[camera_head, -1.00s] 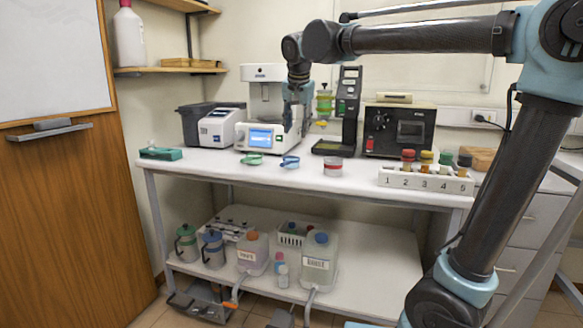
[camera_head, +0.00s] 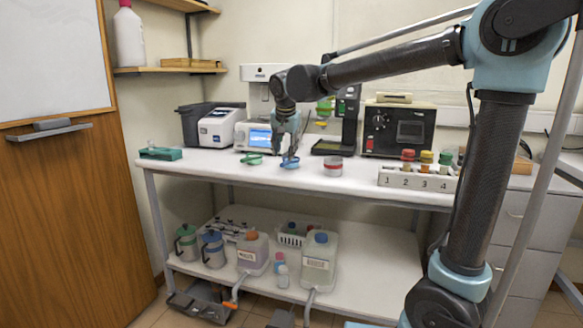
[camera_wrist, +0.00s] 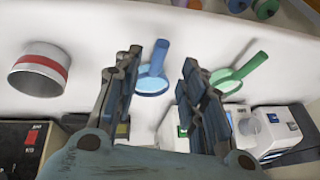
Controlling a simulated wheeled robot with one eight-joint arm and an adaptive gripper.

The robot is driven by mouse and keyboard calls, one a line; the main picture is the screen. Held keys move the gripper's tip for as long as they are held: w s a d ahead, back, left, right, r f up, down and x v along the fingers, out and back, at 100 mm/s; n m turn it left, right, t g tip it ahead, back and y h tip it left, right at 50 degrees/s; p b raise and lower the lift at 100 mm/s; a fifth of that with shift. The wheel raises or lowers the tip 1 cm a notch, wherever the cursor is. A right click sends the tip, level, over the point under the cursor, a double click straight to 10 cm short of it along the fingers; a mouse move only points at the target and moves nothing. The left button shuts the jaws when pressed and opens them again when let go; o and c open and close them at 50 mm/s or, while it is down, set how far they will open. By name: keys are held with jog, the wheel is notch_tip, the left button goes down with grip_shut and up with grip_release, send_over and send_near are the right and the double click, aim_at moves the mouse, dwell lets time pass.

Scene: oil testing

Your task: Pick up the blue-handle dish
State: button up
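The blue-handle dish (camera_head: 290,162) sits on the white bench top in the head view, right of the green-handle dish (camera_head: 251,159). In the wrist view the blue-handle dish (camera_wrist: 153,79) lies between my fingers, its handle pointing away. My gripper (camera_head: 289,150) is directly above it, pointing down, with its fingers apart on either side of the dish. I cannot tell whether a finger touches it. The green-handle dish (camera_wrist: 228,80) lies just outside the right-hand finger in the wrist view.
A white tin with a red band (camera_head: 333,166) stands to the right; it also shows in the wrist view (camera_wrist: 39,68). Instruments with a screen (camera_head: 257,137) and a black box (camera_head: 399,129) stand behind. A numbered vial rack (camera_head: 417,178) stands at the right.

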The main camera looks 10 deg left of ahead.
aim_at(285, 162)
jog(key=shift+x, duration=2.85)
jog(key=shift+w+d, duration=0.15)
jog(key=shift+d, duration=0.05)
jog(key=shift+r, duration=0.1)
grip_shut()
